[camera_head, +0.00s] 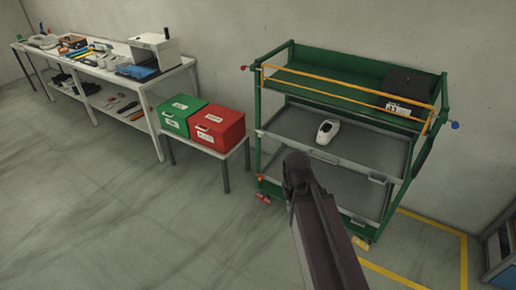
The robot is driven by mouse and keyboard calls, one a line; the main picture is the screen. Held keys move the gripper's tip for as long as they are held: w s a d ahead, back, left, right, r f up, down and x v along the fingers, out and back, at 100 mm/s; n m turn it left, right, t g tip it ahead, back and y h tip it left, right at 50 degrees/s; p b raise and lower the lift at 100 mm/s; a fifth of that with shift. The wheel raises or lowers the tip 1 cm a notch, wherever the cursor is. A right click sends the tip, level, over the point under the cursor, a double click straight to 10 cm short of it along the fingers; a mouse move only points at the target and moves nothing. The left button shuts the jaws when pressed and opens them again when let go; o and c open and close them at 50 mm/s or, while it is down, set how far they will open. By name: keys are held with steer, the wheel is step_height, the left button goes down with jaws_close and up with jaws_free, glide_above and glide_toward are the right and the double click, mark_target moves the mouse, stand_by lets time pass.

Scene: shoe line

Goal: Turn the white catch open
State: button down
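I cannot make out a white catch in this view. A green rack (397,179) stands against the wall at the right, with a yellow double bar (340,91) across the front of its top shelf. A red knob (244,68) sticks out at the rack's upper left and a blue knob (455,125) at its upper right. My dark arm rises from the bottom edge in front of the rack and hides part of its lower shelves. No gripper fingers show.
A white shoe (327,132) lies on the middle shelf and a black box (409,84) on the top shelf. A green box (181,112) and a red box (217,128) stand on a low table. A cluttered workbench (150,82) is at left. The left floor is clear.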

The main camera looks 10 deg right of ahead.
step_height(320, 180, down, 4)
steer(key=b, duration=0.3)
steer(key=shift+f, duration=0.2)
